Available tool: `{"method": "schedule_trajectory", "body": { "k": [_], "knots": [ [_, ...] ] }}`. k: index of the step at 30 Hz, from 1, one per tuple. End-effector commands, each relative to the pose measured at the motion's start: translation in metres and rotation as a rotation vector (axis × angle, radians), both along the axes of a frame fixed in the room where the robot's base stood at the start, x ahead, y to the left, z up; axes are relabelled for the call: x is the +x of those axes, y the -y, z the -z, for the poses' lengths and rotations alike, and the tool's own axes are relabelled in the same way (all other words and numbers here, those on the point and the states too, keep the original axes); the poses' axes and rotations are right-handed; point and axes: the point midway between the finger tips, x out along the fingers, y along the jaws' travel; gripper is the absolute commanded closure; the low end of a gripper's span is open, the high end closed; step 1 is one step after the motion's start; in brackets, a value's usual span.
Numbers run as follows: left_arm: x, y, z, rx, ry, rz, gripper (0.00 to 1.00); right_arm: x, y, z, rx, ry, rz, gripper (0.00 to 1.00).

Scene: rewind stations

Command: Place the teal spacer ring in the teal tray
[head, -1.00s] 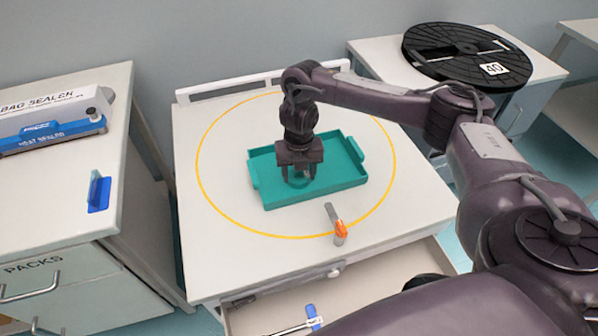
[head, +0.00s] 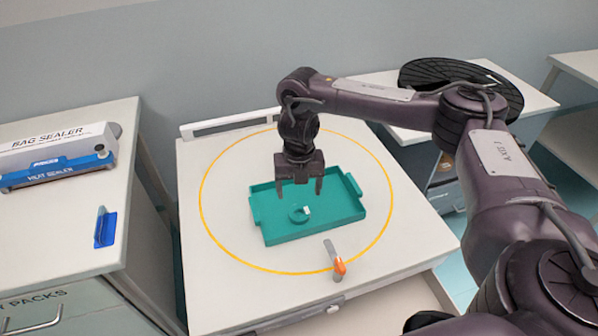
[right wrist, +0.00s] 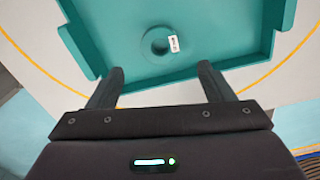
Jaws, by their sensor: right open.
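The teal tray (head: 341,214) lies on the white table inside a yellow circle. The teal spacer ring (head: 297,215) lies flat on the tray's floor, left of the middle, with a small white label on its edge. In the right wrist view the ring (right wrist: 154,46) shows whole, and the tray (right wrist: 215,58) surrounds it. My right gripper (head: 299,200) is open and empty above the tray, apart from the ring. Its two fingers (right wrist: 160,82) are spread below the ring in the right wrist view. My left gripper is not in view.
An orange-tipped grey tool (head: 338,262) lies at the table's front. A bag sealer (head: 60,160) and a blue holder (head: 105,227) are on the left cabinet. A black reel (head: 430,73) lies on the back right table, partly behind my arm.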

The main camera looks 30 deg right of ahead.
Motion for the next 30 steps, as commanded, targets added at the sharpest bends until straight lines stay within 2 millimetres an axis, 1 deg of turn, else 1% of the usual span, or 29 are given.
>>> {"method": "schedule_trajectory", "body": {
  "k": [1,3,8,27,30],
  "knots": [
    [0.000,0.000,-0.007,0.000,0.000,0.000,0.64,0.001,0.000,-0.014,-0.001,0.003,-0.001,0.26],
    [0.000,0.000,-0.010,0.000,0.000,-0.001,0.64,0.000,0.000,-0.023,-0.001,0.002,-0.001,0.26],
    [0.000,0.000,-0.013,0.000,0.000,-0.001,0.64,0.000,0.000,-0.035,0.000,0.000,0.000,0.26],
    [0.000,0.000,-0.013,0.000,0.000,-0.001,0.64,0.000,0.000,-0.036,0.000,-0.001,0.000,0.26],
    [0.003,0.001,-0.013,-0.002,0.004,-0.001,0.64,0.000,0.000,-0.036,0.000,-0.001,0.000,0.26]
  ]
}}
